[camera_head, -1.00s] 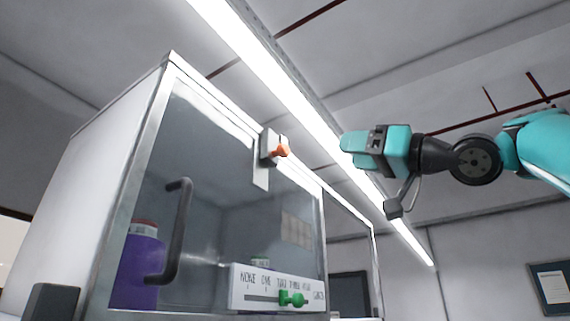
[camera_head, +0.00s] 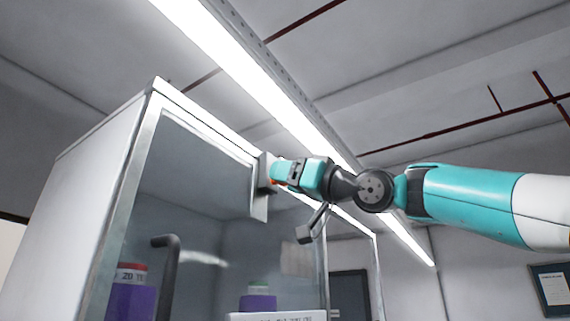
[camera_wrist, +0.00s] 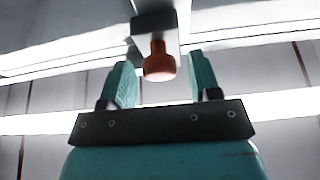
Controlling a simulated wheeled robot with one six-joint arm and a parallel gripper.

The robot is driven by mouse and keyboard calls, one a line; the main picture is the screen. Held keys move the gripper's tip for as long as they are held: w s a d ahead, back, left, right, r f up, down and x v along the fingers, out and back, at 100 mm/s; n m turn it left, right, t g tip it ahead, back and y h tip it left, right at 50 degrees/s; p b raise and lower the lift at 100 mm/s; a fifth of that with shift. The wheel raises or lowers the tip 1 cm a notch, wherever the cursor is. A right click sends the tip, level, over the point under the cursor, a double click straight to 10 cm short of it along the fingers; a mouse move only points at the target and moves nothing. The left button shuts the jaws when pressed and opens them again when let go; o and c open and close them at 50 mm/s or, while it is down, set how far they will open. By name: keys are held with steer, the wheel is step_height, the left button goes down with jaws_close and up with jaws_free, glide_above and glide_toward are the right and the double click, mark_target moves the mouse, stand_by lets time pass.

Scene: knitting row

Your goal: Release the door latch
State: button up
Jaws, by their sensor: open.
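The door latch is a grey plate (camera_head: 260,190) at the top edge of the glass cabinet door (camera_head: 190,190), with an orange-red knob. In the wrist view the orange knob (camera_wrist: 159,62) hangs from its grey mount (camera_wrist: 154,22), between the tips of my two teal fingers. My gripper (camera_wrist: 162,80) is open, with a gap showing on each side of the knob. In the head view my gripper (camera_head: 280,172) is at the latch and hides most of the knob.
A dark door handle (camera_head: 170,265) stands out from the lower left of the door. Purple containers (camera_head: 131,300) show behind the glass. The space right of the cabinet, below my arm, looks clear.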

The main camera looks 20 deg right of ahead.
mark_target(267, 192)
steer(key=shift+w+a+r, duration=0.2)
steer(key=shift+w+a, duration=0.15)
steer(key=shift+w, duration=0.1)
steer(key=c, duration=1)
step_height(267, 192, down, 4)
steer(key=b, duration=0.4)
steer(key=shift+w+f, duration=0.1)
steer(key=o, duration=1)
